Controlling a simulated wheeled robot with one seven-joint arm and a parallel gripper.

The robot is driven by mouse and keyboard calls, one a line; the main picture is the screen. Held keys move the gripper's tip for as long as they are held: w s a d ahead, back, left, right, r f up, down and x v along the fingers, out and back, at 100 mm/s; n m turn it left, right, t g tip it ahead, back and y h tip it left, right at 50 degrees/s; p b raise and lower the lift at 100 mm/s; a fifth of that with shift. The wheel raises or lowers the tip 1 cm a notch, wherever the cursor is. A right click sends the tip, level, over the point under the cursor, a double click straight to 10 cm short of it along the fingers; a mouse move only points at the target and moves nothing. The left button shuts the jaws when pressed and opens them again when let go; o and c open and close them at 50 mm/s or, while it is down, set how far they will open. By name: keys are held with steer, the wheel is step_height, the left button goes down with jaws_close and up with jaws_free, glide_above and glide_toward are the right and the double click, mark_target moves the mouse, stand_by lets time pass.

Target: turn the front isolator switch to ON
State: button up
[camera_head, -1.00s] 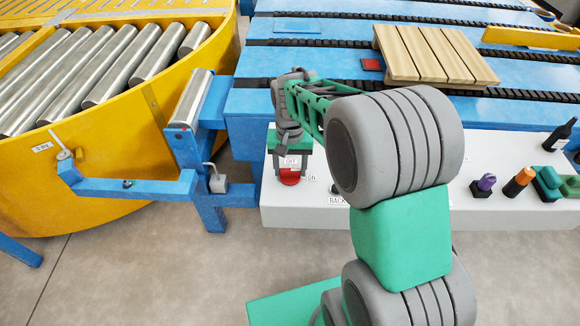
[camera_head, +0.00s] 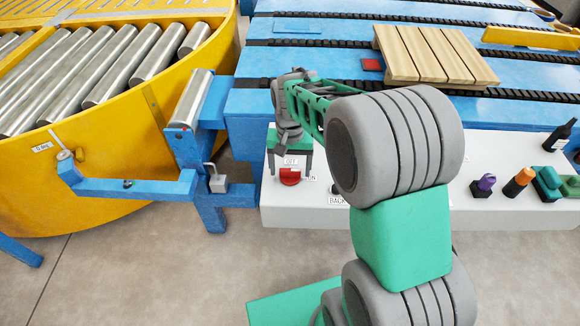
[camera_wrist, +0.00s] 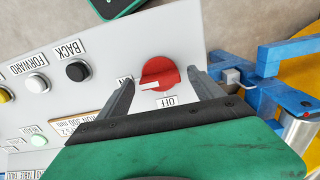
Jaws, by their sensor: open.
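The front isolator switch is a round red knob (camera_wrist: 160,73) on a pale panel. In the wrist view its white mark points left, toward the partly hidden ON label (camera_wrist: 123,83); the OFF label (camera_wrist: 167,101) is below it. In the head view the red knob (camera_head: 290,176) sits just beneath my gripper (camera_head: 290,150), with OFF (camera_head: 291,161) behind and ON at its right. My gripper (camera_wrist: 159,77) is open in the wrist view, its fingers on either side of the knob with gaps to it. It holds nothing.
Black BACK (camera_wrist: 78,71) and white FORWARD (camera_wrist: 37,83) buttons are on the same panel. A bottle (camera_head: 560,137) and coloured tools stand at the panel's right. A blue frame arm (camera_head: 130,187) and yellow roller conveyor (camera_head: 110,180) are at left.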

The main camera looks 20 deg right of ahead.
mark_target(290, 170)
step_height(290, 170, up, 8)
steer(key=shift+f, duration=0.1)
stand_by(0.5)
